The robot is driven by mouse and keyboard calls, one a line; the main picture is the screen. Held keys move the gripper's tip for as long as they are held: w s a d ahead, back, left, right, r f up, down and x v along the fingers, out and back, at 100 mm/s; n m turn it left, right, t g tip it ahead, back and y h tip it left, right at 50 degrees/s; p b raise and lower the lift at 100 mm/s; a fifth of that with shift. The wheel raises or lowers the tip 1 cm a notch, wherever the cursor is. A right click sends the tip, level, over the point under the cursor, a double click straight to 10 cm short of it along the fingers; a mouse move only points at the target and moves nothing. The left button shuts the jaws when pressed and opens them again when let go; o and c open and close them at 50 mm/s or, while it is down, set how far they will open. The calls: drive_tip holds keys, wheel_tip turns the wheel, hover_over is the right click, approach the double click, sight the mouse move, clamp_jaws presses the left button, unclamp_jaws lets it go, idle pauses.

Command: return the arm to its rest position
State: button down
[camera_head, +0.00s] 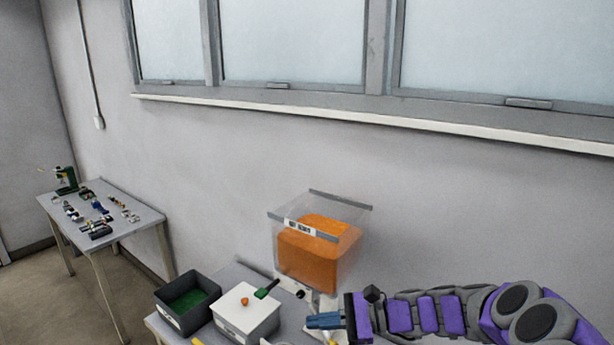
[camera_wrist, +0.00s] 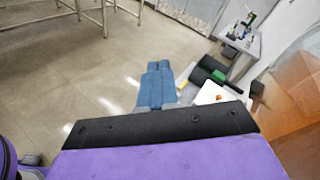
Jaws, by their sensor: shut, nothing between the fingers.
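My gripper (camera_head: 318,321) shows at the lower middle of the head view, its blue fingers pointing left. My purple and grey arm stretches out to it from the lower right, roughly level. In the wrist view the blue fingers of my gripper (camera_wrist: 155,84) lie side by side, shut, with nothing seen between them. The gripper is in front of the wall, near the right part of the near table, just right of the white box (camera_head: 246,313) in the picture. Whether it touches anything there cannot be told.
A clear dispenser (camera_head: 320,245) with orange contents stands behind my gripper. A side table (camera_head: 140,222) with small parts stands far left. Open floor (camera_wrist: 90,85) shows in the wrist view.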

drive_tip(key=s+a+r+n+g+h, duration=0.1)
drive_tip(key=s+a+n+g+h, duration=0.2)
drive_tip(key=s, duration=0.5)
drive_tip(key=s+a+n+g+h, duration=0.1)
drive_tip(key=s+n+h, duration=0.2)
drive_tip(key=s+n, duration=0.35)
drive_tip(key=s+d+f+n+h+b, duration=0.1)
drive_tip(key=s+d+h, duration=0.4)
drive_tip(key=s, duration=0.5)
drive_tip(key=s+d+f+n+t+h, duration=0.1)
drive_tip(key=s+d+f+n+h, duration=0.2)
drive_tip(key=s+d, duration=0.7)
drive_tip(key=shift+f+h+b, duration=0.4)
drive_tip(key=shift+f+h, duration=0.05)
drive_tip(key=shift+h, duration=0.55)
drive_tip(key=shift+a, duration=0.25)
drive_tip(key=shift+d, duration=0.15)
